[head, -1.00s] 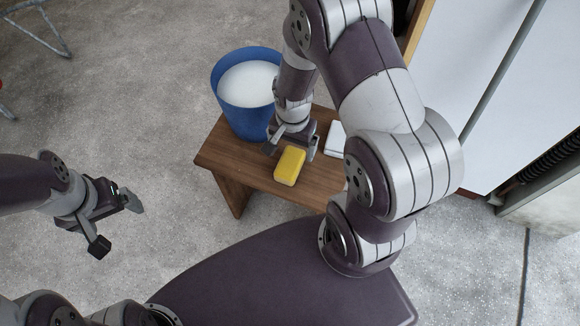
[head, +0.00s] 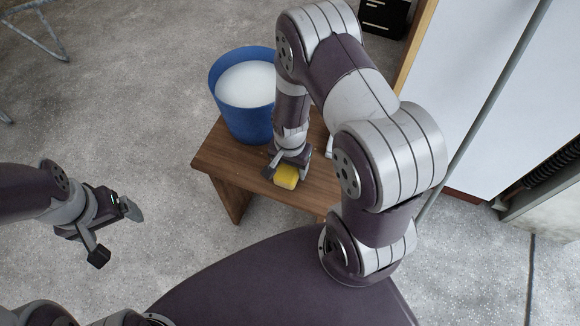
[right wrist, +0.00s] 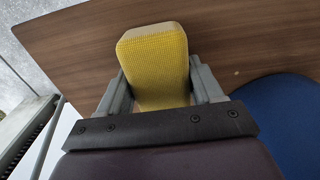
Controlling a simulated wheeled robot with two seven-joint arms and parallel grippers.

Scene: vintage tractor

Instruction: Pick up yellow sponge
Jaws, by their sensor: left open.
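The yellow sponge (head: 287,178) is on the wooden bench, near its front edge, and its far part is hidden by my right gripper in the head view. My right gripper (head: 287,175) points down over it. In the right wrist view the sponge (right wrist: 155,60) sits between the two fingers of my right gripper (right wrist: 162,88), with no clear gap on either side, so the gripper looks shut on it. I see no clear lift off the bench. My left gripper (head: 118,232) is open and empty, away to the left over the floor.
The wooden bench (head: 235,172) also carries a blue bucket (head: 240,122) with white contents, close behind the sponge. A white object (head: 330,146) lies on the bench to the right, mostly hidden by my arm. Large white panels stand at the right.

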